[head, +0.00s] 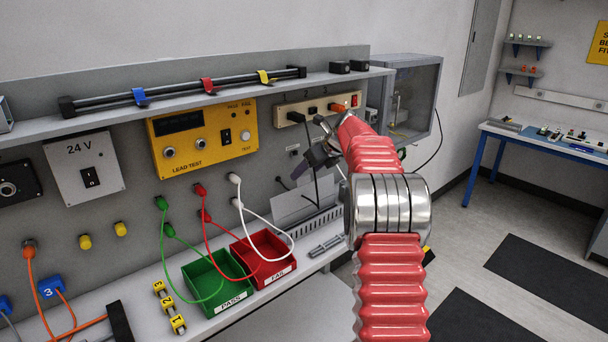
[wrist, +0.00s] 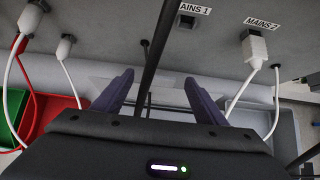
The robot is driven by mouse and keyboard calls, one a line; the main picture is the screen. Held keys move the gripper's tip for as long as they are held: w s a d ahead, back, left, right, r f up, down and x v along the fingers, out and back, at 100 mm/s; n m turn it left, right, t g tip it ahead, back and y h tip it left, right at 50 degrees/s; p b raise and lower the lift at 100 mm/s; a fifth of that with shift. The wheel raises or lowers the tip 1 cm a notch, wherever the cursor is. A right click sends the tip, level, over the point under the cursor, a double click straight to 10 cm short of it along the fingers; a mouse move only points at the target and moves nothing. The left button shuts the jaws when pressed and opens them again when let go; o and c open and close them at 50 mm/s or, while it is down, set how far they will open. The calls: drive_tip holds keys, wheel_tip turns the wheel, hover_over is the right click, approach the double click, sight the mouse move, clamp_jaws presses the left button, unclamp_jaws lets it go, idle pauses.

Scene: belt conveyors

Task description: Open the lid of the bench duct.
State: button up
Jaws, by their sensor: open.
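The bench duct (head: 318,228) is a grey slotted channel at the back of the bench, right of the red FAIL bin. A pale grey flat panel (head: 300,204) stands tilted above it; I cannot tell if this is its lid. My gripper (head: 312,163) is in front of the back panel, above and apart from the duct. In the wrist view its two dark purple fingers (wrist: 160,97) are spread with nothing gripped. A black cable (wrist: 153,60) passes between them in the picture. Pale strips behind the fingers may be the duct; the gripper body hides their lower part.
The green PASS bin (head: 217,284) and red FAIL bin (head: 264,262) stand on the bench with test leads draped over them. A socket strip (head: 300,112) with plugs and hanging cables is above. A grey cabinet (head: 410,95) is at right. Floor at right is clear.

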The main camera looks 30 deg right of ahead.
drive_tip(key=v, duration=1)
drive_tip(key=shift+s+r, duration=0.15)
drive_tip(key=shift+s, duration=0.1)
drive_tip(key=s+a+f+n+g, duration=0.3)
drive_tip(key=s+a+f+n, duration=0.2)
drive_tip(key=s+f+n, duration=0.6)
drive_tip(key=s+a+r+n+h, duration=0.1)
drive_tip(key=s+a+n, duration=2.1)
drive_tip(key=s+a, duration=0.6)
drive_tip(key=shift+s+a+r+n+h, duration=0.3)
drive_tip(key=shift+s+a+r+n, duration=0.1)
drive_tip(key=shift+s, duration=0.3)
